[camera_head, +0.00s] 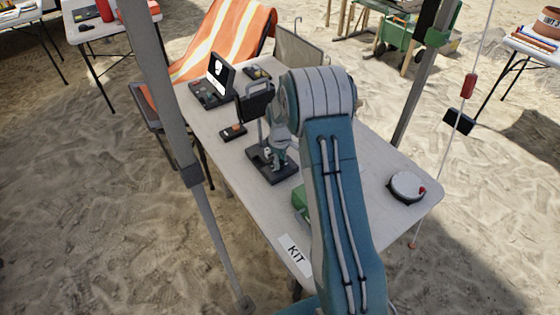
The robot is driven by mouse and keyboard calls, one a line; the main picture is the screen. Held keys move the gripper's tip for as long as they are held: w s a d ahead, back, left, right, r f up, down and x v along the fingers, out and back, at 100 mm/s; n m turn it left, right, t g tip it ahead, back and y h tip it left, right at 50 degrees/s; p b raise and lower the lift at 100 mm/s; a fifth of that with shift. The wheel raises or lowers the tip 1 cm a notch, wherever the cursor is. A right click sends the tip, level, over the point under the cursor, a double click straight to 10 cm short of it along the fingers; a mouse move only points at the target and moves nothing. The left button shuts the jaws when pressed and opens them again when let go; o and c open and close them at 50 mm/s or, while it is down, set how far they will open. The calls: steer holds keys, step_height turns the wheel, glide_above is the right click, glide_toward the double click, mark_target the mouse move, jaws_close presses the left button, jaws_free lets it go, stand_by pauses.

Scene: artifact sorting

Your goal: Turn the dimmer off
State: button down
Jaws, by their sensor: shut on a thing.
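A dark lamp-like stand with a black base (259,163), a grey post and a black rectangular head (256,101) stands on the white table. My gripper (274,160) is low over this base, in front of the post, with its fingers pointing down. It is shut on what looks like the small dimmer knob on the base. The fingers hide most of the knob, so its turned position cannot be seen. Whether the lamp is lit cannot be told from this side.
On the white table (210,115) are a dark device with a skull screen (220,69), a small black box (233,132), a green object (299,199) partly behind my arm, and a round white-topped item (406,186). A grey pole (170,90) crosses the left. The table's front right is mostly clear.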

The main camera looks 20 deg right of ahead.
steer(key=shift+w+n, duration=0.1)
steer(key=shift+n, duration=0.2)
steer(key=shift+c, duration=1.9)
jaws_free()
steer(key=shift+a, duration=0.1)
step_height(320, 180, up, 12)
steer(key=shift+f, duration=0.1)
